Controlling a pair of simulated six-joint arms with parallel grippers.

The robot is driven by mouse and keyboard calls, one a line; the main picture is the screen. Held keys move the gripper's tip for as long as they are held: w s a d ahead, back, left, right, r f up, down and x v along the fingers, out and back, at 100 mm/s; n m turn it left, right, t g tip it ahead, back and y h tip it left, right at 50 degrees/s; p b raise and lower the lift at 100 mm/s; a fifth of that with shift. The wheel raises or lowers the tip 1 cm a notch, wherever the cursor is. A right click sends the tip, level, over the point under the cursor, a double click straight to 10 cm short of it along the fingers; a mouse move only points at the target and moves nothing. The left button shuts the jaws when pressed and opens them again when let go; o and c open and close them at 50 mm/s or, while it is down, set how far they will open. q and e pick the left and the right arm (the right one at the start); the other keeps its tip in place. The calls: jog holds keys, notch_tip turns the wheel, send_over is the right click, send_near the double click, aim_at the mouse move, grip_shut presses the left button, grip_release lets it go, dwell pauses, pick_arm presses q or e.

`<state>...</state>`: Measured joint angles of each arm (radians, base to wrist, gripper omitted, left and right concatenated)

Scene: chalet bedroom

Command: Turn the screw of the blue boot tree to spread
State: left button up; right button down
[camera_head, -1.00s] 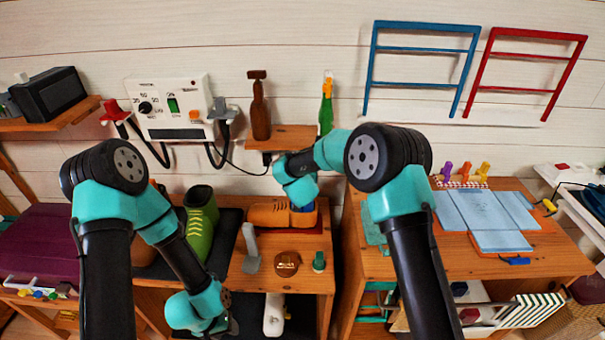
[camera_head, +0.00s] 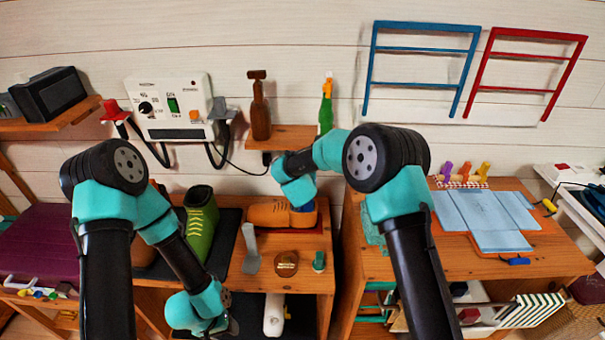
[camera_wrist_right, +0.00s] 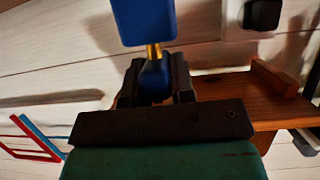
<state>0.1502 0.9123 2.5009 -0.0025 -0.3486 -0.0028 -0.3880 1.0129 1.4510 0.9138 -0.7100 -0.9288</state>
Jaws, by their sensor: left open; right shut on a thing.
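The blue boot tree (camera_wrist_right: 146,20) fills the top of the right wrist view, with a brass screw (camera_wrist_right: 153,51) running to a blue knob (camera_wrist_right: 154,75). My right gripper (camera_wrist_right: 155,88) is shut around that knob. In the head view, only a little blue of the boot tree (camera_head: 304,207) shows at the right end of a tan shoe (camera_head: 268,212), below my right wrist, which hides most of it. My left gripper (camera_head: 226,326) is low at the front of the workbench, away from the shoe; its fingers are barely visible.
A green boot (camera_head: 201,222) stands on a dark mat left of the shoe. A grey tool (camera_head: 250,248), a round brown tin (camera_head: 286,263) and a small green item (camera_head: 319,262) lie in front. A wooden wall shelf (camera_head: 280,138) holds bottles above.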

jog(key=m+h, duration=0.3)
jog(key=h, duration=0.1)
jog(key=shift+m+g, duration=0.4)
jog(key=m+g+h, duration=0.2)
jog(key=m+h, duration=0.1)
jog(key=h, duration=0.1)
jog(key=shift+m, duration=0.3)
jog(key=m+g+h, duration=0.2)
jog(key=m+g, duration=0.1)
jog(key=m+g+h, duration=0.1)
jog(key=m+g, duration=0.2)
jog(key=shift+h, duration=0.4)
jog(key=shift+m+g+h, duration=0.3)
jog(key=shift+m+g, duration=0.2)
jog(key=c, duration=1)
grip_release()
jog(key=shift+o, duration=0.2)
